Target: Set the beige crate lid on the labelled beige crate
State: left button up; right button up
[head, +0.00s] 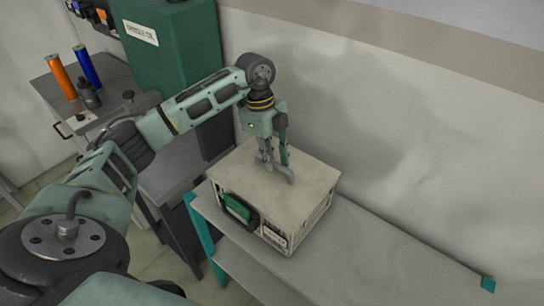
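The beige crate (304,233) stands on the near-left end of the shelf. Its front side shows a white label (274,237) and a green piece (238,208) at an opening. The beige crate lid (231,169) lies flat over the crate's top and looks level; I see no clear gap below it. My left gripper (274,167) points down at the middle of the lid, its fingertips at a small grey part there. The fingers are close together, and I cannot tell whether they grip that part. My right gripper is out of view.
The grey shelf (390,256) is bare to the right of the crate, with teal corner posts. A wall runs close behind. At the left stand a green cabinet (172,50) and a grey surface with orange (61,77) and blue (87,66) cylinders.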

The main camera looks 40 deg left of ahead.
pick_arm(q)
jog(key=o, duration=0.3)
jog(key=r, duration=0.4)
jog(key=a+r, duration=0.1)
jog(key=r, duration=0.3)
jog(key=a+r, duration=0.1)
jog(key=r, duration=0.2)
jog(key=shift+w+a+r, duration=0.15)
jog(key=shift+a+r, duration=0.05)
jog(key=shift+r, duration=0.2)
